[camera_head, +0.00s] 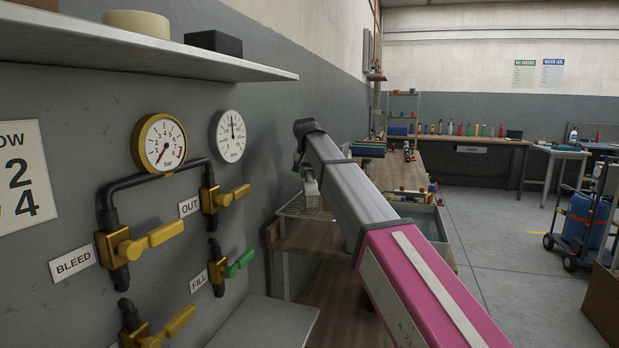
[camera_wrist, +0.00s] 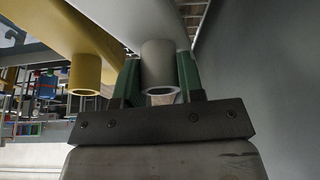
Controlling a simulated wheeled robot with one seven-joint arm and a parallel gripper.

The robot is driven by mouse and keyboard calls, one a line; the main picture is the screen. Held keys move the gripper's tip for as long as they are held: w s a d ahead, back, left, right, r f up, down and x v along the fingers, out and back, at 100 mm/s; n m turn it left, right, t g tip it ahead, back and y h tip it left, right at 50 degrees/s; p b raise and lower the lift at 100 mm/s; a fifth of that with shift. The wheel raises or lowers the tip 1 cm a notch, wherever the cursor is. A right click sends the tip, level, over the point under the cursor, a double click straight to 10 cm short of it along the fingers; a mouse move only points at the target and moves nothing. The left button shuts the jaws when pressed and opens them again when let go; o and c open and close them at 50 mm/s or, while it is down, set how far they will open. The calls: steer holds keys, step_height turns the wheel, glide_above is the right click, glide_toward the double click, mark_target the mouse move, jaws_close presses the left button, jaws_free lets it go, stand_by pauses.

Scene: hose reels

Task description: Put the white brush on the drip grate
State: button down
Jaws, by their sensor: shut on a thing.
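The white brush (camera_wrist: 158,60) fills the top middle of the wrist view, with its round hollow socket facing the camera. My gripper (camera_wrist: 158,82) has its green fingers closed on both sides of that socket. In the head view my gripper (camera_head: 309,180) points down at the far end of my arm, close to the wall. A wire rack that looks like the drip grate (camera_head: 290,209) is on the wooden bench just below it. A bit of wire grid (camera_wrist: 194,14) also shows at the top right of the wrist view. Whether the brush touches the grate is unclear.
A yellow brush (camera_wrist: 85,72) with a similar socket is close beside the white one. In the head view, valves with yellow handles (camera_head: 166,233) and gauges (camera_head: 160,143) stick out from the left wall below a shelf (camera_head: 150,55). A grey basin (camera_head: 428,222) is right of my arm.

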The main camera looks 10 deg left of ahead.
steer(key=shift+f, duration=0.5)
steer(key=shift+f, duration=0.1)
steer(key=c, duration=0.7)
jaws_free()
steer(key=shift+c, duration=0.2)
steer(key=v, duration=1.2)
